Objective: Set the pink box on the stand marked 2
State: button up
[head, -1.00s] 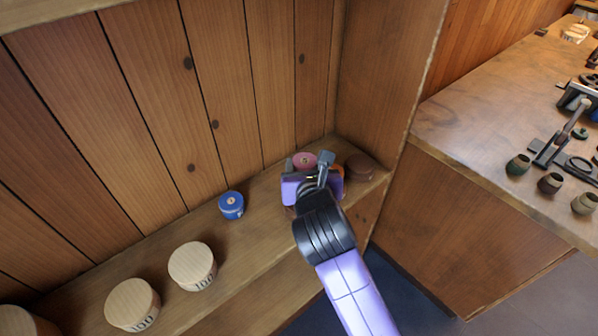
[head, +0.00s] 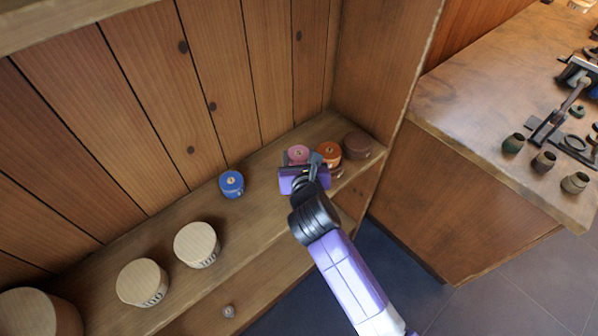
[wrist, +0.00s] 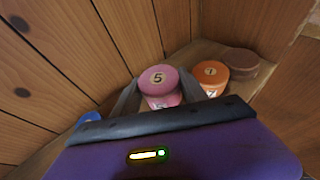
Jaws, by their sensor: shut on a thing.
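The pink box (head: 298,154) is a short round piece at the right part of the wooden shelf. In the wrist view the pink box (wrist: 160,82) shows a 5 on its top and stands between the two grey fingers. My gripper (head: 297,162) is shut on it, reaching in from the front. Whether its underside touches the shelf is hidden. I cannot make out a stand marked 2 in either view.
Right of the pink box are an orange spool (head: 328,152) and a brown round piece (head: 357,146). A blue spool (head: 231,184) stands to the left, then tan cylinders (head: 196,245). A plank wall closes the back. A workbench (head: 470,110) is at the right.

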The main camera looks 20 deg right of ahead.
jog(key=shift+f+b, duration=0.4)
jog(key=shift+f, duration=2.8)
jog(key=shift+f, duration=0.1)
jog(key=o, duration=1.3)
jog(key=shift+o, duration=0.2)
jog(key=shift+s, duration=0.1)
jog(key=v, duration=1.2)
